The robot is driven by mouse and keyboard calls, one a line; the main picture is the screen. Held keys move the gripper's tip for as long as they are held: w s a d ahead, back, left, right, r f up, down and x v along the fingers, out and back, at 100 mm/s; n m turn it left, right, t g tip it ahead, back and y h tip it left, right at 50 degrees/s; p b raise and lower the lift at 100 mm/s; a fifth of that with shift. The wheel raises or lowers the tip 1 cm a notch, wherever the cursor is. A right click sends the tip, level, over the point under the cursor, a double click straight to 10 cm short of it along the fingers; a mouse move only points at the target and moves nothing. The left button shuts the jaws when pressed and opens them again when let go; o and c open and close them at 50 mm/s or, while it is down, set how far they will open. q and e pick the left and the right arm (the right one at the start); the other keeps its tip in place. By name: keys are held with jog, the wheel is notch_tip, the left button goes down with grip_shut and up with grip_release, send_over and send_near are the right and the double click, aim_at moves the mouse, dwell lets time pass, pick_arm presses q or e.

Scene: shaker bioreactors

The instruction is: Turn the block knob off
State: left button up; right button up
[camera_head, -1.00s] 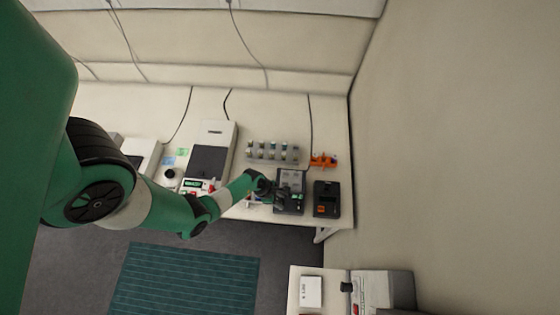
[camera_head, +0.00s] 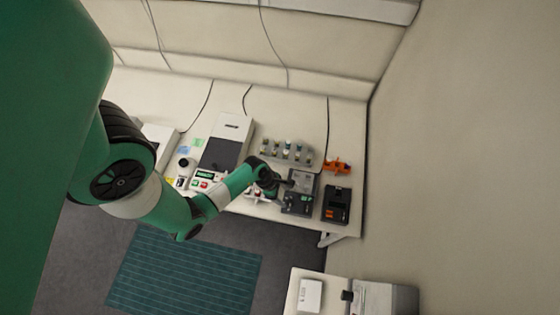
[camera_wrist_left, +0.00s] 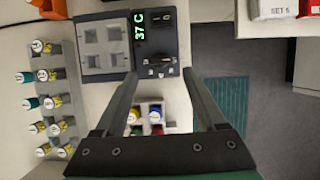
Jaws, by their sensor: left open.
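The block heater (camera_head: 298,203) is a dark box with a grey block on the bench. In the left wrist view it lies at the top, with its grey four-well block (camera_wrist_left: 103,45) and a green "37 C" display (camera_wrist_left: 139,24). Small dark controls with light markings (camera_wrist_left: 160,68) are on its panel; I cannot tell their settings. My left gripper (camera_head: 277,187) is at the heater's left side. In the left wrist view, its two fingers (camera_wrist_left: 159,77) are open, with nothing between the tips, which point toward the panel's near edge. My right gripper is not in view.
A rack of capped vials (camera_head: 286,154) stands behind the heater. An orange item (camera_head: 337,166) and a dark box (camera_head: 336,205) are to its right. A small holder with coloured caps (camera_wrist_left: 147,118) lies below the fingers. A large grey-topped device (camera_head: 224,152) is left.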

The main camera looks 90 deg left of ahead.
pick_arm(q)
jog(key=v, duration=0.5)
jog(key=shift+r, duration=0.15)
